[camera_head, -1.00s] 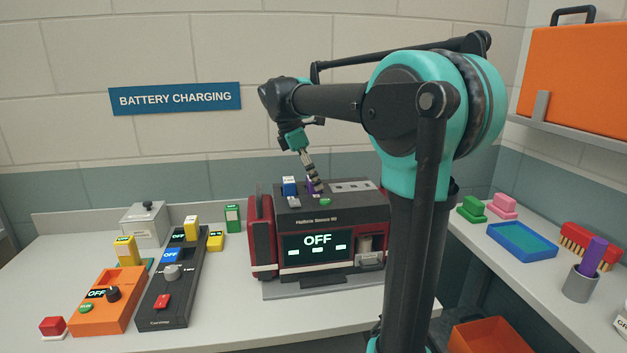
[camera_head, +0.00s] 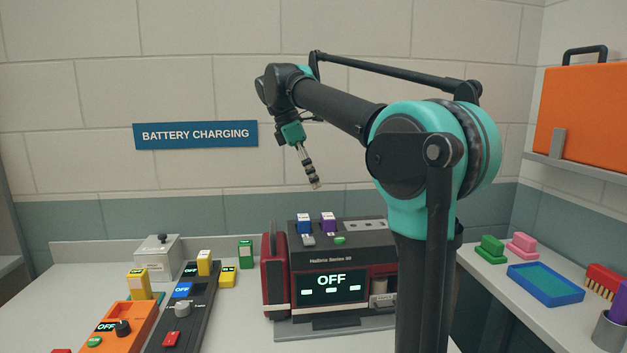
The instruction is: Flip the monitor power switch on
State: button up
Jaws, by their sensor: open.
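The monitor (camera_head: 345,262) is a dark red and black unit on the counter, and its screen (camera_head: 331,281) reads OFF. Its top carries a blue block (camera_head: 304,224), a purple block (camera_head: 328,222), a small grey switch-like part (camera_head: 308,240) and a green button (camera_head: 340,240). I cannot tell for certain which is the power switch. My gripper (camera_head: 316,186) points down above the top of the monitor, apart from it, with nothing visible in it. Its fingers are small and seen edge-on.
Left of the monitor are a dark panel (camera_head: 170,335), an orange unit (camera_head: 125,322) also reading OFF, and a grey box (camera_head: 157,258). A blue tray (camera_head: 545,284) and green and pink blocks lie on the right counter.

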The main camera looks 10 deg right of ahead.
aim_at(308, 240)
jog(key=k, duration=1)
